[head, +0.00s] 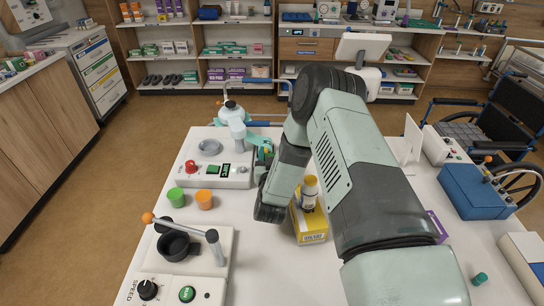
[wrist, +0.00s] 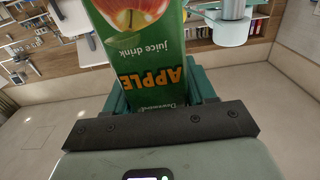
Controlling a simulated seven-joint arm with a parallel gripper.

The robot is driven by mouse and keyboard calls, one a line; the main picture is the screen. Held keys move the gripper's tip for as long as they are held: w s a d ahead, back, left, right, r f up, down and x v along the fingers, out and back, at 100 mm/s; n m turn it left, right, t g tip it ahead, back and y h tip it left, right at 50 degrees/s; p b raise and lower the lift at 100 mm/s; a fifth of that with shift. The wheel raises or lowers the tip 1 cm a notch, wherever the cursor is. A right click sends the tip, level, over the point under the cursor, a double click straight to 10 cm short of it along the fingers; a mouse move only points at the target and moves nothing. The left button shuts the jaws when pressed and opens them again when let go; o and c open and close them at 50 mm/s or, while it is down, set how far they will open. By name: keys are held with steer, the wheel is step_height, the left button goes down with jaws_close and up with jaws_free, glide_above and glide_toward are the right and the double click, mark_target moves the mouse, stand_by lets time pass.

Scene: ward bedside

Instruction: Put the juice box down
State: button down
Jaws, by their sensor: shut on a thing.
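The juice box (wrist: 140,70) is green, with a red apple picture and the word APPLE, and fills the upper middle of the wrist view. My gripper (wrist: 158,92) is shut on it, with a teal finger on each side. In the head view my gripper (head: 263,156) is mostly hidden behind my own wrist, beside the grey device with the red knob. Only a small green and teal patch shows there, and I cannot tell box from finger. The box's base and its height above the white table (head: 275,275) cannot be seen.
A bottle (head: 309,191) stands on a yellow box (head: 311,228) near my wrist. The red-knob device (head: 213,178), green cup (head: 175,197), orange cup (head: 204,199) and speed-knob device (head: 165,265) are left. A blue box (head: 472,193) is right. The table's front middle looks clear.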

steer(key=shift+f, duration=0.25)
steer(key=shift+f, duration=0.15)
steer(key=shift+c, duration=1.9)
jaws_free()
